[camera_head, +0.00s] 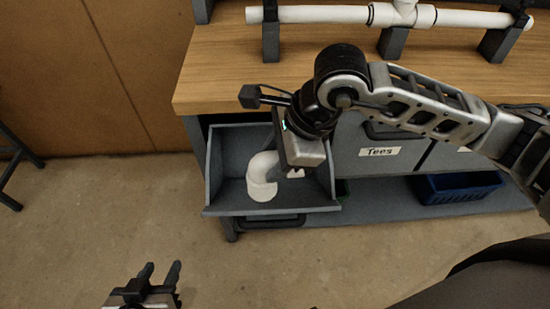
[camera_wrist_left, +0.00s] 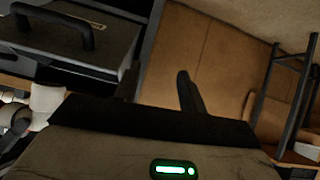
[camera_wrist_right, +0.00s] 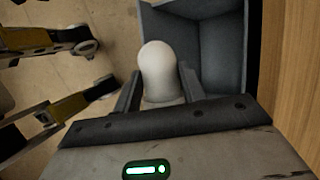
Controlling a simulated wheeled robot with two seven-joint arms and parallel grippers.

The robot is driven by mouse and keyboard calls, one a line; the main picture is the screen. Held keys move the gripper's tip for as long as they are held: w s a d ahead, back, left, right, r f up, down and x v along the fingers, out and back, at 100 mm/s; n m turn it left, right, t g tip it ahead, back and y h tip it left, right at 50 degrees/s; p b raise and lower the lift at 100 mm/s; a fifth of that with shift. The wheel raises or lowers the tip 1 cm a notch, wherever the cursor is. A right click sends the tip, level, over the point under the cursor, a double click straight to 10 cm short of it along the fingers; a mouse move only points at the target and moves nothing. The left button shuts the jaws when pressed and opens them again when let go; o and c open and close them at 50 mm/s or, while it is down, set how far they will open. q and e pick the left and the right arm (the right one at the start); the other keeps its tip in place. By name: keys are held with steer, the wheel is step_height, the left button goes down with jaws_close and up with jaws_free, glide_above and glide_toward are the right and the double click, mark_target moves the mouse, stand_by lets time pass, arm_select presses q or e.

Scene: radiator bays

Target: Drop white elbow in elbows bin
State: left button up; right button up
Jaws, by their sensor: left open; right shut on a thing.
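The white elbow (camera_head: 263,177) is in my right gripper (camera_head: 293,169), which is shut on it. In the head view it shows over the open grey bin (camera_head: 226,187) at the bench front. Whether it touches the bin floor I cannot tell. In the right wrist view the elbow (camera_wrist_right: 158,72) sits between the fingers (camera_wrist_right: 160,88), with the grey bin (camera_wrist_right: 215,45) beyond it and to the right. No label shows on this bin's visible faces in the head view. My left gripper (camera_head: 160,281) is open and empty, low over the floor at the bottom left.
The wooden bench top (camera_head: 225,75) carries a white pipe with a tee (camera_head: 400,13) on dark stands. A closed drawer labelled Tees (camera_head: 378,152) is right of the open bin. A blue crate (camera_head: 458,187) stands on the lower shelf.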

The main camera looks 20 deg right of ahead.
steer(key=shift+w+d+f+b, duration=0.2)
steer(key=shift+w+f+b, duration=0.25)
steer(key=shift+w+f, duration=0.4)
steer(key=shift+w+d+f+b, duration=0.2)
steer(key=shift+w+f+b, duration=0.35)
steer(key=shift+f, duration=0.45)
steer(key=shift+w+d+f+b, duration=0.2)
steer(key=shift+w+f+b, duration=0.2)
steer(key=shift+w+f, duration=0.45)
steer(key=o, duration=1.1)
steer(key=shift+f, duration=0.1)
steer(key=v, duration=1.6)
steer(key=shift+w, duration=0.1)
